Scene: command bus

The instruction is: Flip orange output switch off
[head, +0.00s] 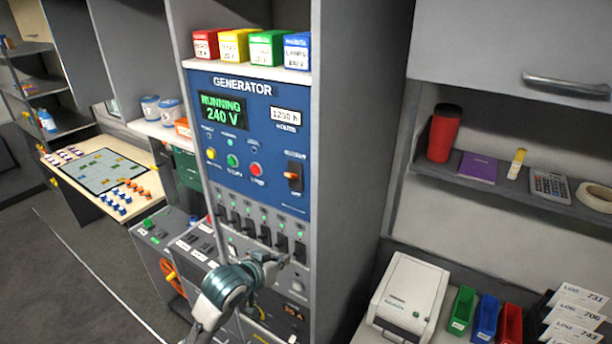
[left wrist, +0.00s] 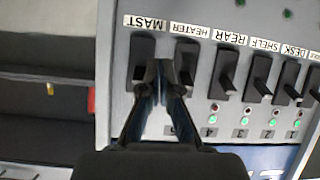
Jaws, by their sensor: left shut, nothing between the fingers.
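The orange output switch (head: 295,178) is on the right side of the blue generator panel (head: 225,170), under a small label. My left gripper (head: 285,262) is shut and empty, below that switch, in front of the lower grey breaker panel. In the left wrist view my shut fingers (left wrist: 168,65) are in front of the black breaker switches labelled MAST (left wrist: 142,55) and HEATER (left wrist: 187,52), partly covering them; contact cannot be told. The output switch is not in the left wrist view.
The generator display (head: 222,109) reads RUNNING 240 V. Round buttons (head: 232,161) sit left of the switch. Several breakers (head: 265,235) with green lights line the lower panel. Coloured boxes (head: 250,47) stand on top. A printer (head: 408,298) is at right.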

